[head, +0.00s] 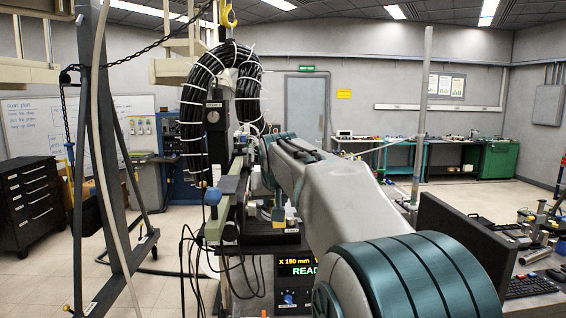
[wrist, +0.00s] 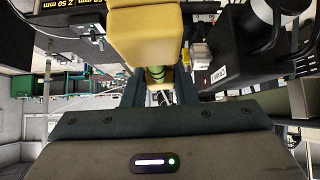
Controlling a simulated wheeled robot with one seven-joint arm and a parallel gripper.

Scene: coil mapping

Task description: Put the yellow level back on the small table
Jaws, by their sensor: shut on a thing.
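The yellow level (wrist: 146,38) fills the upper middle of the wrist view as a blocky yellow body, with a greenish vial (wrist: 155,73) at its near end. My gripper (wrist: 158,92) is shut on it, with dark fingers on either side. In the head view my gripper is small and partly hidden beyond my arm, beside the coil stand, with a bit of yellow showing there. I cannot make out the small table for certain in either view.
A desk with a keyboard (head: 530,286) and monitor (head: 460,250) is at right. Green benches (head: 497,160) line the back wall.

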